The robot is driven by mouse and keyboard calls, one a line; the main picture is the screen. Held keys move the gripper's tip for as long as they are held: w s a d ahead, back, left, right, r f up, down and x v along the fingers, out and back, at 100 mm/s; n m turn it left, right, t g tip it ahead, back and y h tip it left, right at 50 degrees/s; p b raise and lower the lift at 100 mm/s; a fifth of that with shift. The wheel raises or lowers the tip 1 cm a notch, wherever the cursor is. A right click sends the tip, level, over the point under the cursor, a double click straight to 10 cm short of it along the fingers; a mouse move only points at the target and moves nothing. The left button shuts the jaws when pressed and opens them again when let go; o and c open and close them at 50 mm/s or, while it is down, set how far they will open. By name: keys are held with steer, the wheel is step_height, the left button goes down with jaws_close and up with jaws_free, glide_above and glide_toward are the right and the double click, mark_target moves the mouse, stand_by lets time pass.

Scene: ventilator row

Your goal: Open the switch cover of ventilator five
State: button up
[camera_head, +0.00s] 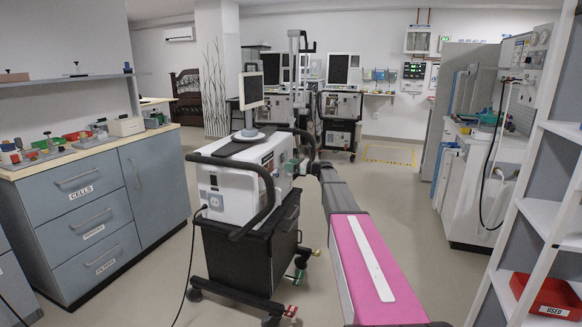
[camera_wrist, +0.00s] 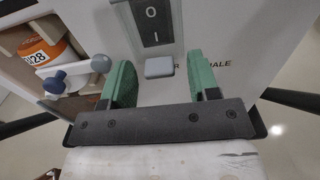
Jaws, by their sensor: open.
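A white ventilator (camera_head: 240,185) stands on a black wheeled cart in the middle of the head view; I cannot read its number. In the wrist view, its black rocker switch (camera_wrist: 152,22) marked O and I sits in a pale grey panel. The switch cover (camera_wrist: 172,35) seems to be the clear greyish plate over the switch, lying shut, with a small grey tab (camera_wrist: 159,67) at its lower edge. My gripper (camera_wrist: 160,68) is open, its green fingers on either side of the tab; contact cannot be told. In the head view my gripper (camera_head: 292,168) is at the ventilator's right side.
Left of the switch are an orange-and-white canister (camera_wrist: 45,50) and a blue knob (camera_wrist: 56,82). A monitor (camera_head: 250,90) tops the ventilator. Drawers (camera_head: 90,215) stand left and a white shelf (camera_head: 540,220) right. More ventilators (camera_head: 340,105) stand behind. Floor between is clear.

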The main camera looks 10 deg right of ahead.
steer(key=c, duration=0.9)
steer(key=shift+s+d+r+g+h, duration=0.15)
steer(key=shift+d+r+g+h, duration=0.15)
steer(key=shift+r+g+h, duration=2.1)
steer(key=shift+s+d+r+g+h, duration=0.3)
steer(key=shift+r+g+h, duration=0.8)
steer(key=shift+h, duration=2.5)
steer(key=shift+s+d+r+g+h, duration=0.1)
steer(key=shift+d+r+g+h, duration=0.25)
steer(key=shift+r+g+h, duration=2.05)
steer(key=shift+f+t+h, duration=0.6)
steer(key=shift+f+h, duration=0.05)
steer(key=shift+h, duration=0.15)
